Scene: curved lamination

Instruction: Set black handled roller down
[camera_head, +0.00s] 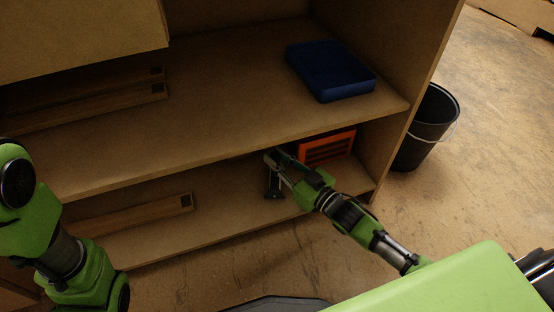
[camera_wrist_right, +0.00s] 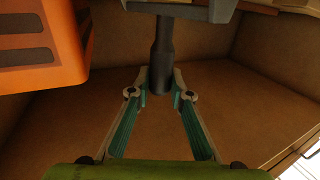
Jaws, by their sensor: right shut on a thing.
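The black handled roller shows in the right wrist view as a dark upright handle (camera_wrist_right: 161,62) below a grey part at the top edge. My right gripper (camera_wrist_right: 160,90) is shut on this handle. In the head view my right gripper (camera_head: 272,160) reaches into the lower shelf space, and a dark piece of the roller (camera_head: 273,186) shows at its fingertips. The lower shelf (camera_head: 240,212) lies beneath it. I cannot tell whether the roller touches the shelf. My left arm shows at the left edge of the head view, but its gripper fingers are not visible.
An orange slotted box (camera_head: 328,147) stands close beside the right gripper; it also shows in the right wrist view (camera_wrist_right: 40,45). A blue case (camera_head: 330,72) lies on the shelf above. Wooden bars (camera_head: 130,216) lie at left. A black bucket (camera_head: 428,125) stands outside the cabinet.

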